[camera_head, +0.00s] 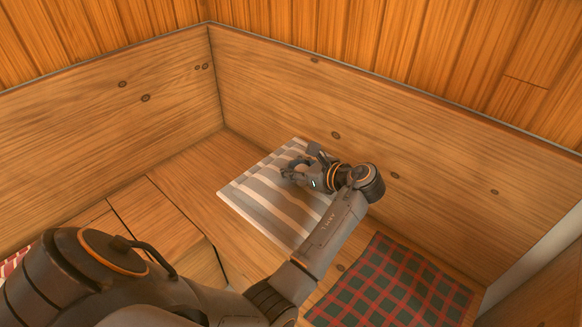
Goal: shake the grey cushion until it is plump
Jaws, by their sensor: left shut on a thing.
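The grey cushion (255,190), with grey and white stripes, lies on or close above the wooden bench near the back corner. It looks fairly flat, and I cannot tell whether it is lifted. My left gripper (297,172) is over the cushion's right part and shut on it. The gripper and forearm hide some of the cushion's right side, and the fingertips' exact hold is hard to see. My right gripper is not in view.
Tall wooden panels (310,100) enclose the bench at the back and left. A red and green checked cushion (395,285) lies at the lower right. A red and white cloth (14,262) shows at the left edge. Bare bench (195,165) lies left of the grey cushion.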

